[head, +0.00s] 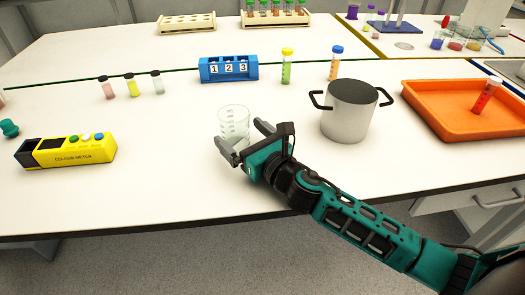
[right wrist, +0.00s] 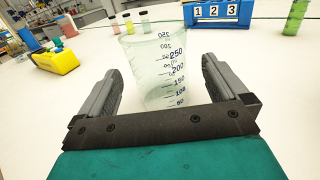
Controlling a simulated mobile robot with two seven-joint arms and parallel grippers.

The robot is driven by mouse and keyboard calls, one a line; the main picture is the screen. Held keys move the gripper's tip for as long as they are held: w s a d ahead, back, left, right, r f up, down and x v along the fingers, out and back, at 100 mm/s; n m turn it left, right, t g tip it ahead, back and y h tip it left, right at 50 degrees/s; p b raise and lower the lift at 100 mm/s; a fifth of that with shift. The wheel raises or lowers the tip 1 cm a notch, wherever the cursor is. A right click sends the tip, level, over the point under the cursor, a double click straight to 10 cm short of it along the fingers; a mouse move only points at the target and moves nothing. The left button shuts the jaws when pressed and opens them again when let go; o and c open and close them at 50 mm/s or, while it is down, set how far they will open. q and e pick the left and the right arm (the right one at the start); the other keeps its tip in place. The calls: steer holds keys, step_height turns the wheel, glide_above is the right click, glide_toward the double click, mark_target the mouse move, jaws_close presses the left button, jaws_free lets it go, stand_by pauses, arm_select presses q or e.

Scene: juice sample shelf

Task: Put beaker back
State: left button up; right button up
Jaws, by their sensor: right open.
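The clear glass beaker (head: 234,121) stands upright on the white table, left of the metal pot. My right gripper (head: 244,141) is open at the beaker's near side, with one finger at its near left and the other at its right. In the right wrist view the beaker (right wrist: 158,68) shows its graduation marks between and beyond the fingers of my right gripper (right wrist: 160,85). It looks empty. I cannot tell whether the fingers touch it. My left gripper is not in view.
A steel pot (head: 349,115) stands to the right, near my right arm. A yellow colour meter (head: 66,150) lies at the left. A blue numbered rack (head: 229,69) is behind the beaker. An orange tray (head: 455,125) holds a red tube at the far right.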

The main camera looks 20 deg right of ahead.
steer(key=v, duration=0.7)
steer(key=shift+s+b, duration=0.35)
steer(key=shift+b, duration=0.05)
steer(key=shift+s+d, duration=0.25)
steer(key=shift+s, duration=0.45)
